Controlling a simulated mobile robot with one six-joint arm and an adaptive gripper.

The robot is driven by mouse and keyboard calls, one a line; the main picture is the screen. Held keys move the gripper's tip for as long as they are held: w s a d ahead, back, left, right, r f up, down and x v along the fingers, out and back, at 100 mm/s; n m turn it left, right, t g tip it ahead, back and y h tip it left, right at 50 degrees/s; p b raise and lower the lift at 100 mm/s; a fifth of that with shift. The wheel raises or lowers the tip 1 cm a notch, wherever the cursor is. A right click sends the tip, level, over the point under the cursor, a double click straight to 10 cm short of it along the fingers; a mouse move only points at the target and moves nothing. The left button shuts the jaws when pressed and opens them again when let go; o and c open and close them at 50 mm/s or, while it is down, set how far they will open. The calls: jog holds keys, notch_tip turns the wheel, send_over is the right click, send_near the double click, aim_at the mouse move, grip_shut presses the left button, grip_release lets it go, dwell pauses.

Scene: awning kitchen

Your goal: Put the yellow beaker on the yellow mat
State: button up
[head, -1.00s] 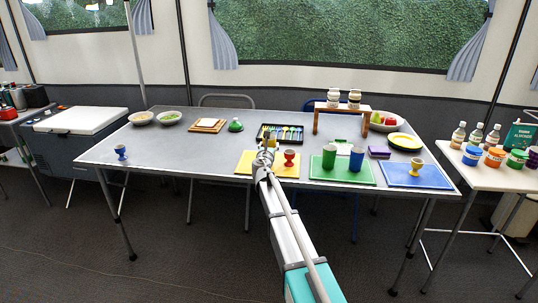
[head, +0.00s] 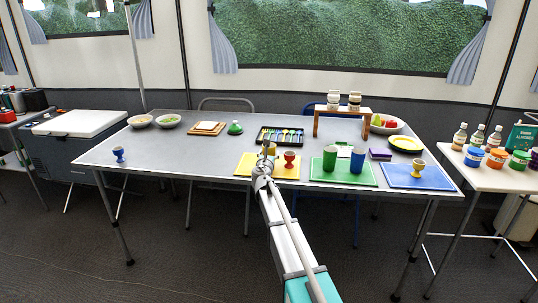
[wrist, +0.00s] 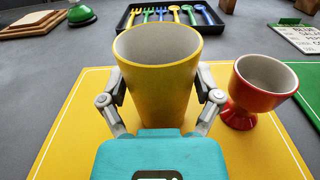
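The yellow beaker (wrist: 160,75) stands upright between the fingers of my gripper (wrist: 160,98) in the wrist view. A finger lies against each side of it, and the gripper is shut on it. The beaker also shows in the head view (head: 271,148), just beyond the gripper (head: 264,163). The yellow mat (wrist: 75,125) spreads under and around the beaker in the wrist view. In the head view the mat (head: 245,165) lies at the table's front edge. The beaker's foot is hidden by my gripper's body, so I cannot tell whether it touches the mat.
A red egg cup (wrist: 258,88) stands on the mat close to the right finger. A black cutlery tray (head: 280,135) lies behind. The green mat (head: 342,176) with a green cup (head: 330,158) and a blue cup (head: 357,160) is to the right.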

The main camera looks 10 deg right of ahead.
jog(key=shift+o, duration=0.4)
jog(key=shift+r, duration=0.15)
jog(key=shift+r, duration=0.1)
jog(key=v, duration=1.2)
dwell(0.6)
